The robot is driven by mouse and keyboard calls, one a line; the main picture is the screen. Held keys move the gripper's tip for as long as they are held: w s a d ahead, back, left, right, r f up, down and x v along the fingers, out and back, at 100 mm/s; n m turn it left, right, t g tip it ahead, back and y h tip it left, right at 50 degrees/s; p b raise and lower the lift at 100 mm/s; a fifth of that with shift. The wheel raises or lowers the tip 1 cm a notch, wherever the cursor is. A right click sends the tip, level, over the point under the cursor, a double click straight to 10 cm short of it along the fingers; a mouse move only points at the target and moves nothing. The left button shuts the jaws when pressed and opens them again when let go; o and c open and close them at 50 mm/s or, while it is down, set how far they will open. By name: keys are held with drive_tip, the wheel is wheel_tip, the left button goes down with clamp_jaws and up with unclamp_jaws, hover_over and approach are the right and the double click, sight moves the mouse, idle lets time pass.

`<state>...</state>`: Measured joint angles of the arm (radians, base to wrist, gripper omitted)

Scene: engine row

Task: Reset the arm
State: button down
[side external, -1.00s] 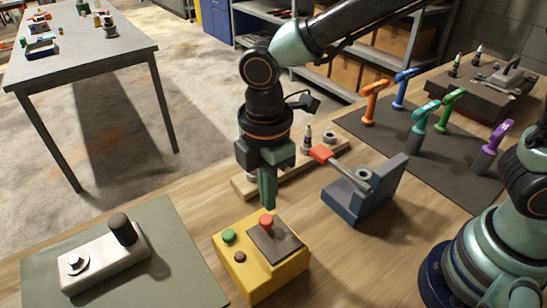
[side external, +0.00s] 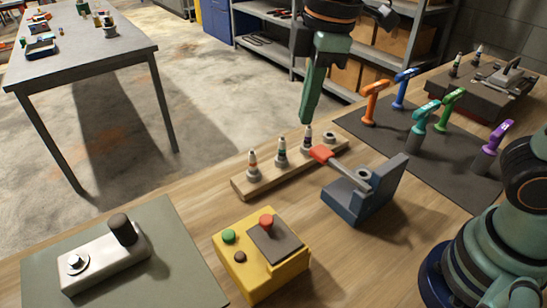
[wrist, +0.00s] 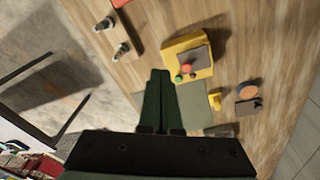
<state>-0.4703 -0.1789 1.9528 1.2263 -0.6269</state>
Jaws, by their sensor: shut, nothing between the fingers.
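My gripper (side external: 308,120) is raised above the wooden bench, over the far end of the wooden strip, in the side view. Its green fingers are together with nothing between them. In the wrist view the shut fingers (wrist: 161,74) point toward the yellow control box (wrist: 187,50), well above it. In the side view the yellow box (side external: 262,280) stands at the front of the bench with a red knob, a green button and a dark button. My arm's upper part is out of the frame.
A wooden strip (side external: 243,188) holds several small bottle-like parts. A blue fixture with a red-handled lever (side external: 345,205) stands beside it. Coloured tools (side external: 412,120) stand on a dark mat at right. A grey block with a black knob (side external: 105,262) lies on the green mat at front left.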

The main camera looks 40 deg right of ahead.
drive_tip(key=s+d+f+m+t, duration=0.1)
drive_tip(key=d+m+t, duration=0.1)
drive_tip(key=d+m, duration=0.4)
drive_tip(key=s+d+f+m+t, duration=0.1)
drive_tip(key=d+m+t, duration=0.1)
drive_tip(key=d+m, duration=0.4)
drive_tip(key=d, duration=0.3)
drive_tip(key=shift+s+d+m+h, duration=0.3)
drive_tip(key=shift+d+h, duration=0.1)
drive_tip(key=shift+f, duration=0.1)
